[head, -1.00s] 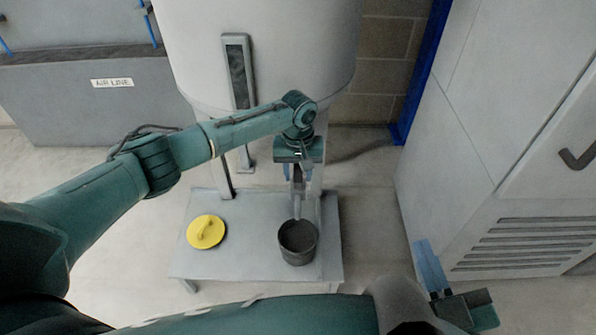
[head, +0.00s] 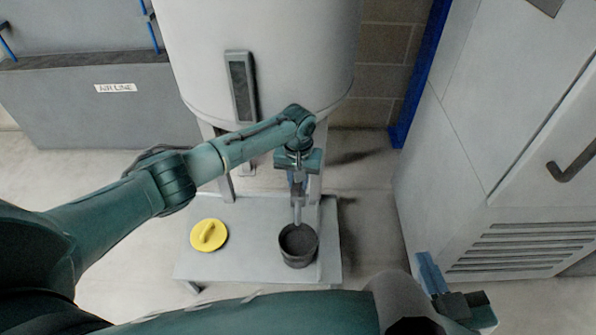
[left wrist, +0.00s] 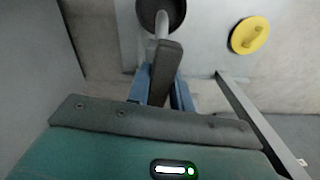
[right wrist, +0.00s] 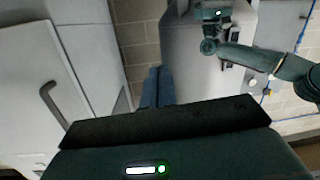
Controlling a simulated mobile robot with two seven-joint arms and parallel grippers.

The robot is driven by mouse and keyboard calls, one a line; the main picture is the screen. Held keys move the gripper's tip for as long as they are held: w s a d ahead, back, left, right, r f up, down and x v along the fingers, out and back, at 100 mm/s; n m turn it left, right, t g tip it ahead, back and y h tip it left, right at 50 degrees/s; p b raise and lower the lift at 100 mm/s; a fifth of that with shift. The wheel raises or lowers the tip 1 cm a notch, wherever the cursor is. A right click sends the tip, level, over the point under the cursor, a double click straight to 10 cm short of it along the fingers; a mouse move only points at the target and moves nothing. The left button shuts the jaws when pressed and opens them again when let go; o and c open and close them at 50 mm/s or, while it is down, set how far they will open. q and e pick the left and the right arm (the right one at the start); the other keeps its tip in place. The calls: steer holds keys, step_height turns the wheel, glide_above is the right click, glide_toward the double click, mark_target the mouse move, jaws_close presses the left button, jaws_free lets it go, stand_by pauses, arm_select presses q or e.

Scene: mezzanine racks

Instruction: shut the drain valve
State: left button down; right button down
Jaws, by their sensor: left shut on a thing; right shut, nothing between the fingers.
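The drain valve's dark grey lever (left wrist: 167,72) shows in the left wrist view between the blue fingers of my left gripper (left wrist: 160,88), which is shut on it. In the head view my left gripper (head: 298,186) is below the tank (head: 260,50), and hides most of the valve. A pale outlet pipe (head: 297,212) points down over a dark bucket (head: 299,262). I cannot tell whether liquid is flowing. My right gripper (head: 430,268) is shut and empty at the lower right; its fingers also show in the right wrist view (right wrist: 157,88).
The bucket and a yellow lid (head: 209,235) are on a low grey stand (head: 250,262). A pale cabinet (head: 450,150) with a dark handle and vents is on the right. A blue post (head: 415,80) stands behind. A grey box labelled AIR LINE (head: 110,115) is at the left.

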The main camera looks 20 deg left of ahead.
arm_select(q)
steer(key=shift+s+r+m+p, duration=0.1)
steer(key=shift+r+m+p, duration=0.1)
steer(key=shift+m+p, duration=0.6)
steer(key=shift+f+m, duration=0.15)
steer(key=shift+m, duration=0.85)
steer(key=m+p, duration=0.1)
steer(key=m, duration=0.2)
steer(key=shift+m, duration=0.3)
steer(key=m, duration=0.2)
steer(key=shift+m, duration=0.3)
steer(key=m, duration=0.6)
arm_select(e)
steer(key=shift+s+d+r+m+g+h, duration=0.45)
steer(key=shift+s+r+m+g, duration=0.2)
steer(key=shift+g, duration=0.45)
arm_select(q)
steer(key=c, duration=1.2)
jaws_free()
steer(key=shift+c, duration=0.2)
